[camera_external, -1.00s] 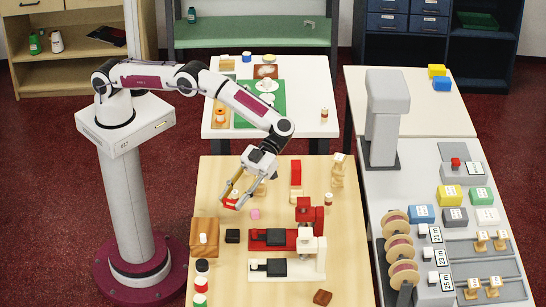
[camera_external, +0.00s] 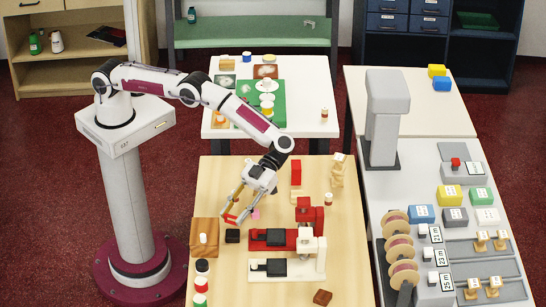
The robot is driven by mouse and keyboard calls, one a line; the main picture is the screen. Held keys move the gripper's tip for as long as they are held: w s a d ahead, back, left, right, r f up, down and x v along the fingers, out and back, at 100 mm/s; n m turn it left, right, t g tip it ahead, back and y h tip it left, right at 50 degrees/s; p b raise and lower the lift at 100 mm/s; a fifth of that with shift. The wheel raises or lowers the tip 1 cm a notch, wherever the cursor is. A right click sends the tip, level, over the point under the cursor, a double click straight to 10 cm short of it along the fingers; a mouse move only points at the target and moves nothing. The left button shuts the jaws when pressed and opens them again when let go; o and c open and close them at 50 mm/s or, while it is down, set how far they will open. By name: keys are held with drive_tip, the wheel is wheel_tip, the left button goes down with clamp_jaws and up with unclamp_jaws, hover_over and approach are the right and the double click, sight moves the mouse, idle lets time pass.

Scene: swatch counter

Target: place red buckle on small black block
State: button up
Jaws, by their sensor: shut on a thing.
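The small black block (camera_external: 232,236) lies on the wooden table, left of the red and black machine. My gripper (camera_external: 234,214) points down and is shut on the red buckle (camera_external: 231,219), a small red piece at the fingertips. The buckle appears just above and behind the black block in the picture. Whether the two touch cannot be told from this one view. The fingers hide part of the buckle.
A red and black machine (camera_external: 280,238) stands to the right. A pink piece (camera_external: 255,214) lies close to the fingers.

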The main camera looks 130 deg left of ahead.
sight(236, 230)
drive_tip(key=shift+f, duration=1.9)
drive_tip(key=shift+f, duration=0.2)
drive_tip(key=o, duration=0.5)
drive_tip(key=shift+c, duration=0.2)
drive_tip(key=shift+r, duration=0.2)
drive_tip(key=shift+a+r, duration=0.1)
drive_tip(key=shift+v, duration=5.9)
drive_tip(key=shift+w+r, duration=0.1)
